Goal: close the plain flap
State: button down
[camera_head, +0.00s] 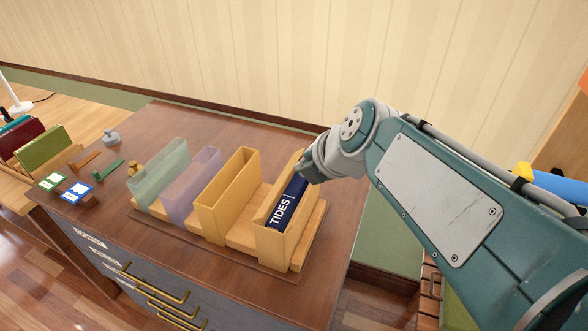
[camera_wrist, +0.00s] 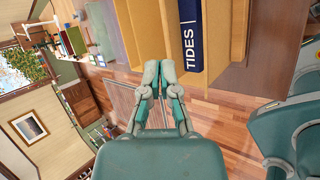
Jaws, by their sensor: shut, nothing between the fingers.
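A plain wooden upright holder (camera_head: 226,196) stands in the row on the cabinet top. To its right, another plain wooden holder (camera_head: 273,243) contains a dark blue book marked TIDES (camera_head: 287,203); the book also shows in the wrist view (camera_wrist: 190,38). I cannot tell which plain wooden panel is the flap. My gripper (camera_wrist: 160,70) is shut and empty, its fingertips close together near the wooden panels (camera_wrist: 152,35) in the wrist view. In the head view my gripper (camera_head: 308,168) is at the far end of the TIDES holder, its fingertips partly hidden.
A translucent green holder (camera_head: 160,175) and a translucent purple one (camera_head: 193,182) stand left in the row. Two cards, green (camera_head: 52,181) and blue (camera_head: 76,192), lie at the left. Brass-handled drawers (camera_head: 150,285) are below. The back strip of the top is clear.

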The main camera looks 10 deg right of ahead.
jog(key=w+r+m+g+y, duration=0.2)
jog(key=w+r+m+g, duration=0.3)
jog(key=m, duration=1)
jog(key=t, duration=0.1)
send_near(284, 179)
jog(key=x, duration=0.2)
jog(key=a+x, duration=0.1)
jog(key=x, duration=0.2)
jog(key=w+r+x, duration=0.1)
jog(key=x, duration=0.2)
jog(key=shift+a, duration=0.15)
jog(key=shift+s+f, duration=0.15)
jog(key=shift+f, duration=0.05)
jog(key=shift+s+d+f+t+y, duration=0.2)
jog(key=shift+d+t+y, duration=0.1)
jog(key=shift+t+y, duration=0.25)
jog(key=shift+s+d+f+t+y, duration=0.15)
jog(key=shift+d+t+y, duration=0.2)
jog(key=shift+y, duration=0.3)
jog(key=shift+s+d+f, duration=0.4)
jog(key=shift+d+f, duration=0.15)
jog(key=shift+f, duration=0.25)
jog(key=shift+d+f, duration=0.1)
jog(key=shift+f, duration=0.1)
